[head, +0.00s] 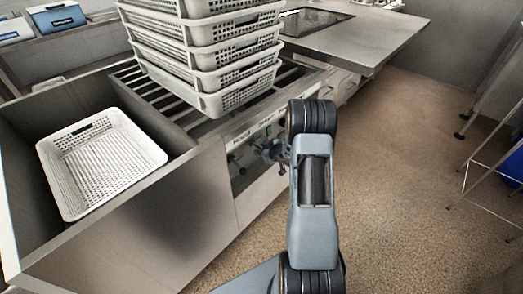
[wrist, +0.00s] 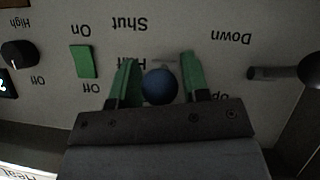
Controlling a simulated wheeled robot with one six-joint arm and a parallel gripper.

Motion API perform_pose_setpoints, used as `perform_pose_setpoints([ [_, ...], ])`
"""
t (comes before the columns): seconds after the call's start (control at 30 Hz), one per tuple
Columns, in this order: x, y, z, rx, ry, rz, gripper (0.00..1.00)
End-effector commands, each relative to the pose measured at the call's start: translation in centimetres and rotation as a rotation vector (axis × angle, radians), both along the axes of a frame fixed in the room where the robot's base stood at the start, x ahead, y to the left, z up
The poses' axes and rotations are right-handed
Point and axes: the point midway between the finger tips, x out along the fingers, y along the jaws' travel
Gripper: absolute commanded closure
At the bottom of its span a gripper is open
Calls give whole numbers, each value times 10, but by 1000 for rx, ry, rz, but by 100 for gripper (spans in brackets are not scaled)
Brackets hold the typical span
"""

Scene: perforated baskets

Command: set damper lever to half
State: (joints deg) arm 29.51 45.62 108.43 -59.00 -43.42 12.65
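The wrist view shows the control panel (wrist: 225,75) upside down. A blue ball knob (wrist: 160,87), apparently the damper lever's end, stands out from the panel below the word "Shut". A partly hidden word beginning with "H" is beside it. My gripper (wrist: 160,62) has its two green fingers on either side of the ball, with what look like thin gaps. The fingers look open; contact is hard to judge. The lever's stem is mostly hidden behind the ball. In the head view my gripper (head: 272,152) is small and dark at the panel front, and the lever cannot be made out.
A green On/Off switch (wrist: 87,62) and a black High/Off dial (wrist: 17,54) are left of my fingers. A black-ended lever (wrist: 310,71) marked Up/Down is at the right. A basket stack (head: 205,60) stands above the panel, and a lone basket (head: 100,160) sits left.

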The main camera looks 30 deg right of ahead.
Motion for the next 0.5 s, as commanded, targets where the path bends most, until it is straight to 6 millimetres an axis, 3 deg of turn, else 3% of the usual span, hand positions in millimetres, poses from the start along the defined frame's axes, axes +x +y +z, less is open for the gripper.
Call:
perform_pose_setpoints([
  [0.33, -1, 1, 1, 0, 0, 2, 49],
  [0.5, -15, -3, 11, -1, -1, 0, 49],
])
